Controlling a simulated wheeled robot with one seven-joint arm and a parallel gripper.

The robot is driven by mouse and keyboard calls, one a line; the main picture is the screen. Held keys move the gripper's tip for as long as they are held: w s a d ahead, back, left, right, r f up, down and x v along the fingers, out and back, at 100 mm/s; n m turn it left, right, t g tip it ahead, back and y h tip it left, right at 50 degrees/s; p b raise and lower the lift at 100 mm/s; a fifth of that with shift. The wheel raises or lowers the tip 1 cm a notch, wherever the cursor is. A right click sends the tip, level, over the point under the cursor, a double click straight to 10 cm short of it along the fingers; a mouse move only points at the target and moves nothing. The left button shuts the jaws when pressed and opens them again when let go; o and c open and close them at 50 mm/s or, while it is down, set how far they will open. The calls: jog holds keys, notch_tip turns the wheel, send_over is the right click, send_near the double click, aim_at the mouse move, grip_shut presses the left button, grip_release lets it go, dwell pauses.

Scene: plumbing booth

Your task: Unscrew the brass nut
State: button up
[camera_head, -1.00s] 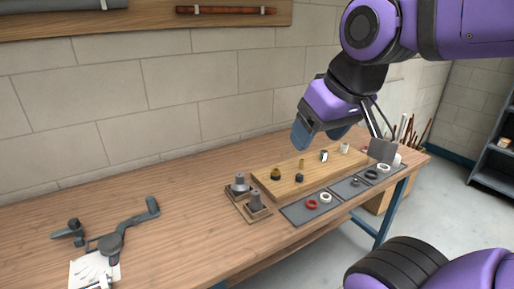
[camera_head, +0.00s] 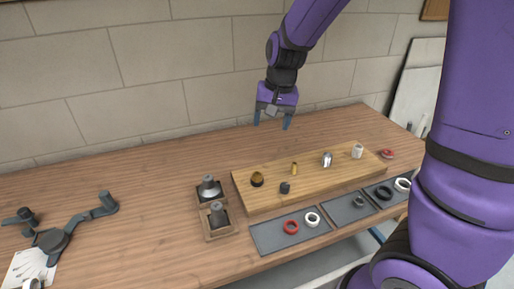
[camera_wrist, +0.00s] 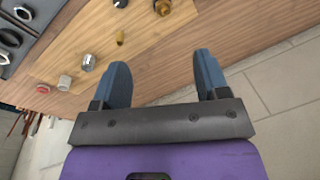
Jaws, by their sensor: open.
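The brass nut (camera_head: 257,179) sits at the left end of the wooden board, on a darker fitting. In the wrist view a brass nut (camera_wrist: 162,7) shows at the top edge, partly cut off. My gripper (camera_head: 272,120) is open and empty, fingers down, above the table behind the board, apart from the nut. In the wrist view my two blue fingers (camera_wrist: 161,62) are spread with nothing between them.
The board (camera_head: 240,203) also bears a thin brass piece (camera_head: 294,168), a dark piece (camera_head: 285,187), a chrome fitting (camera_head: 327,160) and a white one (camera_head: 357,151). Grey trays (camera_head: 270,243) with rings lie in front. Two grey fittings (camera_head: 217,213) stand left.

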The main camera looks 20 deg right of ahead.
jog(key=m+g+h, duration=0.1)
jog(key=m, duration=0.1)
send_over(257, 174)
notch_tip(257, 174, down, 12)
notch_tip(257, 174, down, 11)
jog(key=shift+s+a+f, duration=0.1)
